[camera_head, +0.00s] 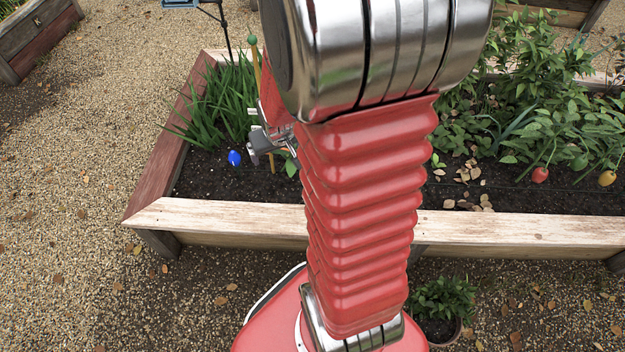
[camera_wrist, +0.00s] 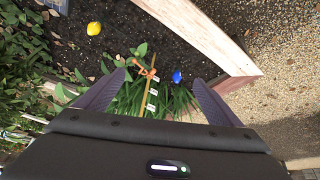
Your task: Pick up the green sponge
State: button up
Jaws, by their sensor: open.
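I cannot make out a green sponge in either view; my arm hides much of the middle of the head view. My gripper (camera_head: 262,150) is above the left part of the raised bed (camera_head: 230,214), partly hidden behind my arm. In the wrist view my gripper (camera_wrist: 157,92) has its two dark fingers spread wide, with nothing held between them. Green leaves and a wooden stake (camera_wrist: 152,100) with white tags show beyond the fingers. A small round green thing (camera_head: 252,40) sits at a stake's top in the head view; it does not look like a sponge.
A small blue thing (camera_head: 234,157) lies on the soil near the bed's left side; it also shows in the wrist view (camera_wrist: 177,76). A yellow thing (camera_wrist: 94,28) lies on the soil. Gravel is open left.

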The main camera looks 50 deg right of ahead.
jog(key=s+d+f+m, duration=0.1)
jog(key=s+d+f, duration=0.1)
jog(key=d+f, duration=0.45)
jog(key=s+d+f+m, duration=0.1)
jog(key=s+d+f, duration=0.2)
jog(key=f, duration=0.6)
jog(key=s+d+f+m, duration=0.1)
jog(key=s+f, duration=0.3)
jog(key=f, duration=0.3)
jog(key=s+d+f+m+g, duration=0.1)
jog(key=s+f, duration=0.4)
jog(key=f, duration=0.2)
jog(key=shift+d+f+h, duration=0.3)
jog(key=shift+f, duration=0.05)
jog(key=shift+s, duration=0.1)
jog(key=shift+x, duration=4.25)
jog(key=shift+f, duration=0.2)
jog(key=shift+x, duration=2.45)
jog(key=shift+c, duration=0.5)
